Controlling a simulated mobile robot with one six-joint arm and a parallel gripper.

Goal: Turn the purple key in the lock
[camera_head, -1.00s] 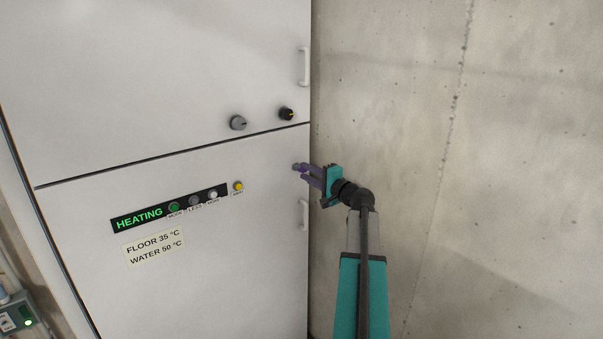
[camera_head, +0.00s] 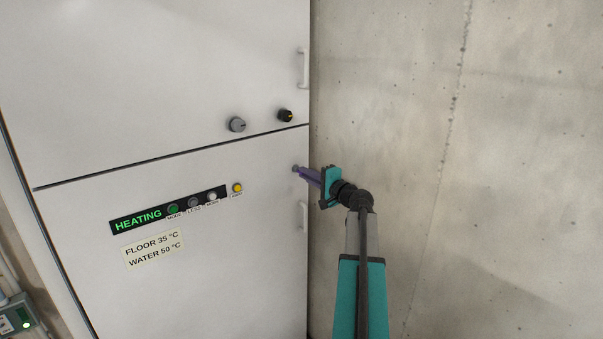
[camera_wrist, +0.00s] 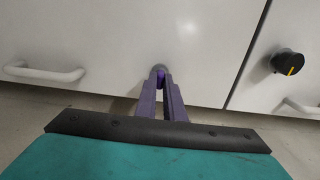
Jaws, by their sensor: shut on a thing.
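The lock (camera_head: 295,169) is a small grey round fitting near the right edge of the lower cabinet door. In the wrist view, a bit of the purple key (camera_wrist: 161,77) shows in front of the lock (camera_wrist: 158,68). My gripper (camera_head: 306,173) has dark purple fingers and reaches the lock from the right. In the wrist view the fingertips of my gripper (camera_wrist: 160,85) come together on the key. They hide most of the key, so its turn angle is hard to tell.
A white door handle (camera_head: 303,216) is just below my gripper. A grey knob (camera_head: 237,124) and a black knob (camera_head: 285,115) sit on the upper door. A heating panel (camera_head: 170,209) with buttons is to the left. A bare concrete wall (camera_head: 510,170) stands at the right.

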